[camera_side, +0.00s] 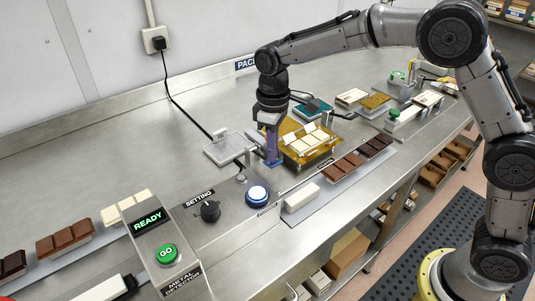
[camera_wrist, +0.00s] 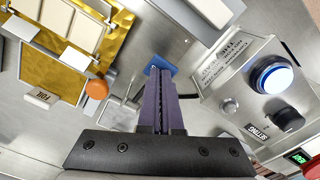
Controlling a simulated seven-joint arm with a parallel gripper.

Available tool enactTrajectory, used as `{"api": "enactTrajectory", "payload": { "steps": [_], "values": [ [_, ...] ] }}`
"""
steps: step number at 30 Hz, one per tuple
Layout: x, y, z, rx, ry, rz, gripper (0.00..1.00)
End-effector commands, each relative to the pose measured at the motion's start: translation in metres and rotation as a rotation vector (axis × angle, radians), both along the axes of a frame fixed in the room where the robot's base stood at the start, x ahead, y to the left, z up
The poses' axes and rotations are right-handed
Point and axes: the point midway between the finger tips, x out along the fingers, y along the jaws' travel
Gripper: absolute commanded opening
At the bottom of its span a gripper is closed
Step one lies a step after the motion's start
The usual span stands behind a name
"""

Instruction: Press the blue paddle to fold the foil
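The blue paddle (camera_wrist: 160,67) is a small flat blue piece just beyond my fingertips in the wrist view. In the side view it (camera_side: 273,163) shows at the foot of my fingers, left of the gold foil (camera_side: 292,128). My gripper (camera_wrist: 160,80) points down with its purple fingers together, only a thin dark slit between them. The fingertips overlap the paddle's near edge; whether they touch it I cannot tell.
A control box with a lit blue button (camera_side: 257,194), a black setting knob (camera_side: 210,211) and a green GO button (camera_side: 167,254) stands at the near left. Brown bars (camera_side: 358,160) lie on a strip at the right. An orange knob (camera_wrist: 97,88) sits beside the foil.

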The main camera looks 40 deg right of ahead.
Motion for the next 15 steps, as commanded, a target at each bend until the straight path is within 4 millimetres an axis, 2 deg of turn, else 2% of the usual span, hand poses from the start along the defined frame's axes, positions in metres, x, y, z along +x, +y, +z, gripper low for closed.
{"api": "enactTrajectory", "payload": {
  "steps": [15],
  "values": [
    [0.001,0.000,-0.020,0.000,0.000,0.000,0.00]
  ]
}}
